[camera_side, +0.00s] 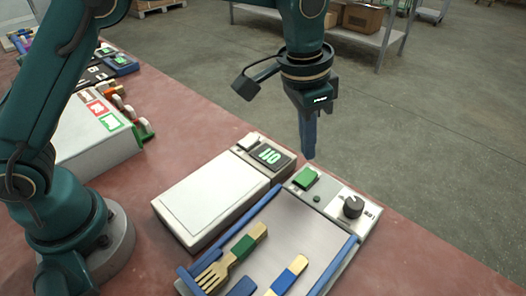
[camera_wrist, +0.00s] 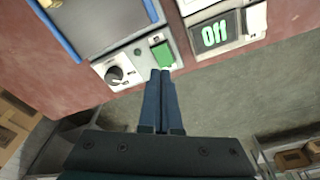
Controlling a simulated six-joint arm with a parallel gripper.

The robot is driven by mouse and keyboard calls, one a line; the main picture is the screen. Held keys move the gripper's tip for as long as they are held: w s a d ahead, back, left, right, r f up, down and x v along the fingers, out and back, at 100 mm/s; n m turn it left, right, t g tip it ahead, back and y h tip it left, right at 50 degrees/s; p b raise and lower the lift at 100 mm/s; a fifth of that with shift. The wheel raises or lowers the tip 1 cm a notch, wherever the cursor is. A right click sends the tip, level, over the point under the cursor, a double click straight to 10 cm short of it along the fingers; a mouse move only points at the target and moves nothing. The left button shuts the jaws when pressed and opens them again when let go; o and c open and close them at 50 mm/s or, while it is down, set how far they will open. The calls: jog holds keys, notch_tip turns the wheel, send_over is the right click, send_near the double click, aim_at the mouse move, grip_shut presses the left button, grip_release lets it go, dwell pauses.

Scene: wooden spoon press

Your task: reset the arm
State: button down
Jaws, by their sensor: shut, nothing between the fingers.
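My gripper (camera_side: 309,154) is shut and empty. In the side view it points down above the far end of the press, apart from the surface as far as I can tell. In the wrist view its two blue fingers (camera_wrist: 162,74) lie together, with their tips beside the green button (camera_wrist: 162,53). In the side view the green button (camera_side: 305,177) sits on the press panel, left of the black knob (camera_side: 352,207). I cannot tell whether the fingers touch the panel.
A white device (camera_side: 205,205) with a display (camera_side: 270,155) reading "Off" stands beside the press. A wooden fork (camera_side: 232,258) and another wooden utensil (camera_side: 287,275) lie on the press bed. A white box with coloured labels (camera_side: 95,140) stands at left. Shelves with cardboard boxes (camera_side: 362,18) stand behind.

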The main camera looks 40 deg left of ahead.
jog(key=shift+r, duration=0.45)
jog(key=s+a+r+n+t, duration=0.3)
jog(key=s+a+r, duration=0.3)
jog(key=a+r, duration=0.45)
jog(key=s+a+f+n, duration=0.1)
jog(key=s+a+f, duration=0.1)
jog(key=s, duration=0.4)
jog(key=s+a+f+n+t, duration=0.1)
jog(key=s+a+f+n, duration=0.1)
jog(key=s+f, duration=0.2)
jog(key=shift+s+f+y, duration=0.35)
jog(key=shift+s+y, duration=0.05)
jog(key=shift+s, duration=0.5)
